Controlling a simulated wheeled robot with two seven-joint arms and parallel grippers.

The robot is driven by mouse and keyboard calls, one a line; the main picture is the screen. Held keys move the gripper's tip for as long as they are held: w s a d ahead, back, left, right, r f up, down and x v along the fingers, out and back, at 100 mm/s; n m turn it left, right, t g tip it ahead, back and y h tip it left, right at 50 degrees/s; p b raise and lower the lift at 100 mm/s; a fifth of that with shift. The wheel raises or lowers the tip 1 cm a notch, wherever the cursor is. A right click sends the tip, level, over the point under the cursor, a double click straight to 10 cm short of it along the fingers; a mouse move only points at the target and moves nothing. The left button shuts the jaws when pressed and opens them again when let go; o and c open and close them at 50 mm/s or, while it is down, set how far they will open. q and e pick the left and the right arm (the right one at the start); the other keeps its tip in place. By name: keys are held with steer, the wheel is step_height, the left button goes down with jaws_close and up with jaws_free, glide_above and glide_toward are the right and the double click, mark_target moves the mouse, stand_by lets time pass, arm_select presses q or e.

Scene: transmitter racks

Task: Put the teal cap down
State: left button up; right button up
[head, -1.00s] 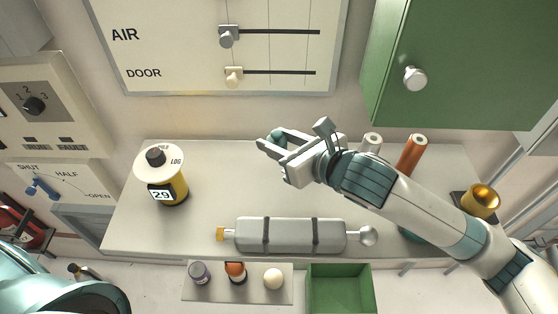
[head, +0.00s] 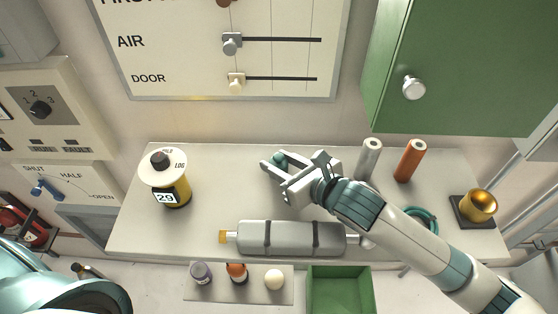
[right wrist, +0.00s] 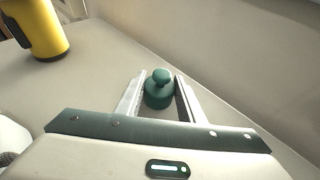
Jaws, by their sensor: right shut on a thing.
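The teal cap (head: 279,158) is a small round piece with a knob on top. My right gripper (head: 275,169) is shut on it over the back middle of the bench. In the right wrist view the teal cap (right wrist: 159,90) sits upright between the two fingers of my right gripper (right wrist: 160,95), knob up. I cannot tell whether its underside touches the bench. My left gripper is not in view.
The bench top (head: 225,180) is clear left of the gripper. A yellow log canister (head: 178,190) stands at left, a grey padded cylinder (head: 280,237) lies in front. Grey (head: 369,158) and orange (head: 410,160) tubes and a brass cup (head: 480,205) stand at right.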

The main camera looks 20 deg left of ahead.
steer(key=shift+f, duration=0.15)
steer(key=shift+f, duration=0.1)
steer(key=o, duration=1)
steer(key=b+v, duration=0.3)
steer(key=v, duration=0.9)
